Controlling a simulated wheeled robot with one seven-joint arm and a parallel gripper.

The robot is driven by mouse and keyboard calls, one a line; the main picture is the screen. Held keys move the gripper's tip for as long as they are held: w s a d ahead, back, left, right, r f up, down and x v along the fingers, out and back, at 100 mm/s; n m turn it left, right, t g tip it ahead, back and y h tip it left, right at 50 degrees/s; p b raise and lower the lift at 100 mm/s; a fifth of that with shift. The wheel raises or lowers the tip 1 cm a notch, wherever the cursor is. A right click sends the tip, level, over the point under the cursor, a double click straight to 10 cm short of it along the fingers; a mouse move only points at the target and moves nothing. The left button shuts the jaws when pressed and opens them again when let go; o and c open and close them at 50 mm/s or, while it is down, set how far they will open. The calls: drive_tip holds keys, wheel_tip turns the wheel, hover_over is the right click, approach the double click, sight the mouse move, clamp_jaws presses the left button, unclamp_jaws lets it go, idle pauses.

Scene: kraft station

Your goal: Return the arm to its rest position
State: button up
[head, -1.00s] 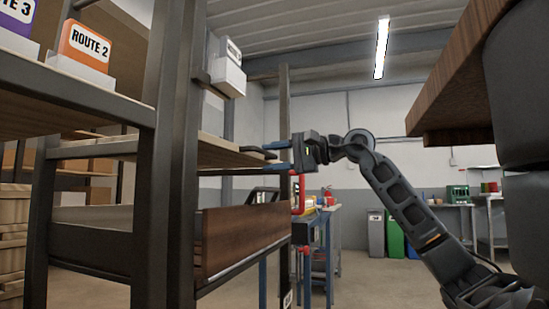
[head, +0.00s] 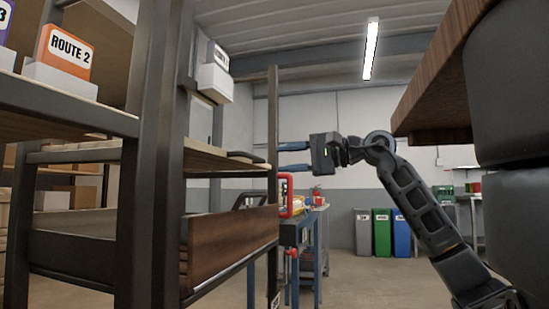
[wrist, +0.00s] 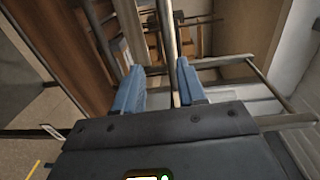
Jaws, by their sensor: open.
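My gripper (head: 292,157) is at the middle of the head view, with its blue fingers pointing left toward the shelf rack. My arm reaches up to it from the lower right. In the wrist view the two blue fingers of my gripper (wrist: 158,88) stand apart with nothing held between them. The fingers are close to the rack's upright post (head: 272,130) in the head view; I cannot tell the exact gap in depth.
A wooden shelf (head: 215,158) with a brown board (head: 230,245) below it stands at the left. A wooden top (head: 445,75) overhangs at the upper right. A blue workbench (head: 305,240) and bins (head: 382,232) stand behind. Open floor shows between them.

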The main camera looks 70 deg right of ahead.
drive_tip(key=shift+s, duration=0.35)
idle(0.4)
